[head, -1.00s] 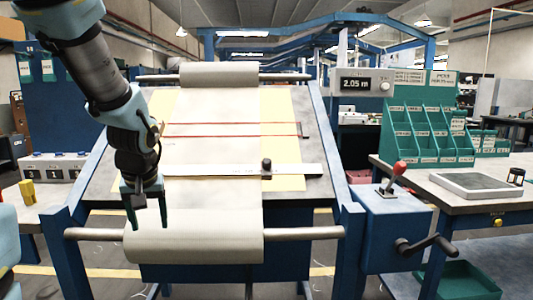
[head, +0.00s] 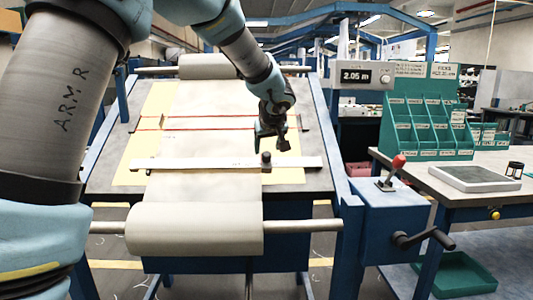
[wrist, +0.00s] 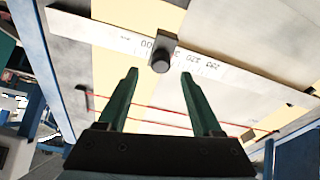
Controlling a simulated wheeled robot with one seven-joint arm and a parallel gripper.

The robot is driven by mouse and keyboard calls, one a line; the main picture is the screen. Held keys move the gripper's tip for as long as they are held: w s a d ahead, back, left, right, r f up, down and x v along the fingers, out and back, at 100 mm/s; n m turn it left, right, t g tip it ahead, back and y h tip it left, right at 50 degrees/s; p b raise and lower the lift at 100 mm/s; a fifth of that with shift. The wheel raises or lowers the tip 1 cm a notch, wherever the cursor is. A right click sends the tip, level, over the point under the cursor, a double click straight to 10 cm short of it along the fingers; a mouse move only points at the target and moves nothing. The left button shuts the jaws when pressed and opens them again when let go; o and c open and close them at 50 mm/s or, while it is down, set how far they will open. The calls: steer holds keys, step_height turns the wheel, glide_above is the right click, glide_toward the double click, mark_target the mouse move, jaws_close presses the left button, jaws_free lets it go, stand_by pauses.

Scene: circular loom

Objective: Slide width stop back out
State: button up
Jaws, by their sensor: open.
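The width stop shows as a black knob (head: 266,159) on the white ruled bar (head: 205,163) across the inspection board, right of the pale cloth. In the wrist view the round knob (wrist: 160,62) sits between and just beyond the fingertips of my gripper (wrist: 160,76). The green fingers are apart and empty. In the head view my gripper (head: 272,142) hangs just above and behind the knob, near the cloth's right edge. Whether a finger touches the knob cannot be told.
The cloth roll (head: 195,232) lies at the board's front. A control box with a red-knobbed lever (head: 394,170) and a crank (head: 425,238) stands right of it. Thin red lines (head: 210,129) cross the cloth behind the bar. The bar's left end is clear.

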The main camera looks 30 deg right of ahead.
mark_target(265, 154)
steer(key=shift+p+x, duration=0.5)
steer(key=shift+x, duration=2.25)
steer(key=shift+a, duration=0.1)
steer(key=shift+c, duration=0.4)
jaws_close()
steer(key=shift+a+f, duration=0.1)
steer(key=shift+a, duration=0.05)
